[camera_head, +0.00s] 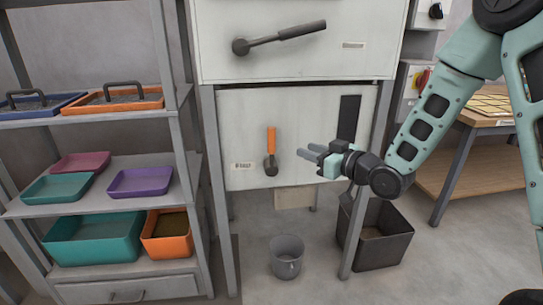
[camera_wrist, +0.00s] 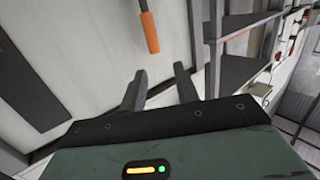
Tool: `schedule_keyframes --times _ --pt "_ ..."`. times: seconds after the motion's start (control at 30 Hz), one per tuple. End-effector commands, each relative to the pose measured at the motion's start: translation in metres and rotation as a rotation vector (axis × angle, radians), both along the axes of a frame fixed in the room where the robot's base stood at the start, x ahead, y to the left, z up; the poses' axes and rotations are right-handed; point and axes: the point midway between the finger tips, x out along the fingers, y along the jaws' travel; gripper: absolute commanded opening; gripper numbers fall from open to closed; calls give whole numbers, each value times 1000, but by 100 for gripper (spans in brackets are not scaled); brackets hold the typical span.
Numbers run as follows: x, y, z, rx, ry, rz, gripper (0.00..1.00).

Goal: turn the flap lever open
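A lever with an orange handle (camera_head: 271,138) is on the lower pale panel. Its handle points straight up from a dark pivot (camera_head: 270,168). The orange handle also shows at the top of the wrist view (camera_wrist: 150,32). A second lever with a dark handle (camera_head: 300,30) is on the upper panel and slants up to the right. I cannot read the small labels. My gripper (camera_head: 308,151) is to the right of the orange-handled lever, apart from it. Its two fingers (camera_wrist: 160,88) are spread, with nothing between them.
A dark vertical strip (camera_head: 348,118) is on the lower panel, right of the lever. A grey mug-like bucket (camera_head: 287,257) and a dark bin (camera_head: 388,240) stand on the floor below. A shelf rack (camera_head: 187,150) with trays stands at left, and a wooden table (camera_head: 470,178) at right.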

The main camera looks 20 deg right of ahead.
Motion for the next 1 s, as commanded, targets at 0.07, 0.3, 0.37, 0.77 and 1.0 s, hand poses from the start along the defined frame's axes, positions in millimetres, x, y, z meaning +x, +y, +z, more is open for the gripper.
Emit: schedule_keyframes --times 0.07,0.3,0.37,0.77,1.0 --pt "2 -11 -11 30 -42 -8 31" --pt "12 -12 -7 53 -80 -8 31" --pt "19 -7 -7 53 -79 -7 31" --pt "92 31 -8 53 -78 -8 31" --pt "132 52 -7 53 -78 -9 31"
